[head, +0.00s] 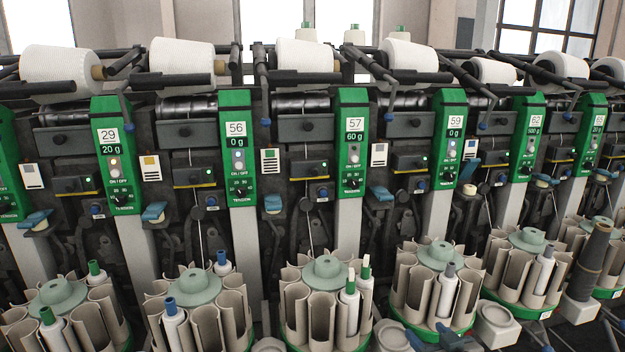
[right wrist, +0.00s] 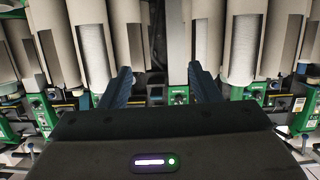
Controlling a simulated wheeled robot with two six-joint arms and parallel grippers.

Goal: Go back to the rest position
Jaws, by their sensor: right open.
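My right gripper (head: 441,339) shows only in part at the bottom edge of the head view, right of centre, low in front of the round bobbin magazines. In the right wrist view its two dark blue fingers (right wrist: 162,86) stand apart with nothing held between them. Behind the fingers are beige magazine tubes, some with white bobbins (right wrist: 245,48), and green panels of the machine. I cannot tell the exact distance to them. My left gripper is not in view.
The winder's green panels (head: 238,148) stand in a row, with white yarn cones (head: 182,64) above. Round magazines (head: 325,272) with several bobbins jut out in front. A dark tapered stack (head: 594,262) stands at the right.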

